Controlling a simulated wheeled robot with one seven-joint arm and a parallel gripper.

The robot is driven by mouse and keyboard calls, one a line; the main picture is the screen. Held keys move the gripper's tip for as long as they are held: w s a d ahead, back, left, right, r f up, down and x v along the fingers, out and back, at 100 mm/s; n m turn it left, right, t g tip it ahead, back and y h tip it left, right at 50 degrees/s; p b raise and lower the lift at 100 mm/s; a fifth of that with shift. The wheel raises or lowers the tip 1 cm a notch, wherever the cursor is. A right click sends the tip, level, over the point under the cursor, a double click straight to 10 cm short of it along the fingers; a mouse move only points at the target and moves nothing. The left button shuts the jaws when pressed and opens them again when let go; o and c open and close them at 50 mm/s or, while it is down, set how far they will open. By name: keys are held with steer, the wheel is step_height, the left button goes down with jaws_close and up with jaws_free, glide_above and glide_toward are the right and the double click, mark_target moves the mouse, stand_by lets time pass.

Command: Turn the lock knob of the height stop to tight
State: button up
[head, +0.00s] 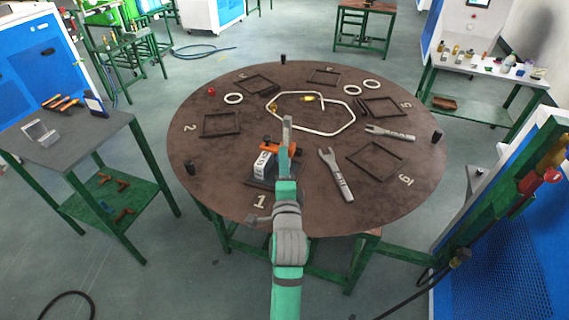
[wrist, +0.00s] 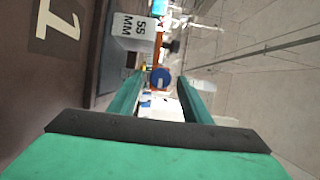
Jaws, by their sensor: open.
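The height stop stands near the front edge of the round brown table, beside the number 1. Its white block (head: 265,165) and orange part (head: 281,147) show left of and beyond my arm, with a grey upright bar (head: 287,128). In the wrist view the block (wrist: 132,31) reads 55 MM and lies above the fingers. My gripper (wrist: 161,78) is open, its green fingers apart. A round blue disc (wrist: 160,78) shows between the fingertips; I cannot tell whether it is the lock knob or how far away it is. My arm hides part of the stop in the head view.
The round table (head: 225,175) also bears dark square frames, a wrench-like tool (head: 336,174) right of my arm, white rings and a pale bent loop (head: 318,133). A grey side table (head: 75,148) stands left. A blue cabinet (head: 500,240) stands right.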

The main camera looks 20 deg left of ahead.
steer(key=v, duration=1)
steer(key=shift+s+d, duration=0.15)
steer(key=shift+s, duration=0.1)
steer(key=shift+w, duration=0.1)
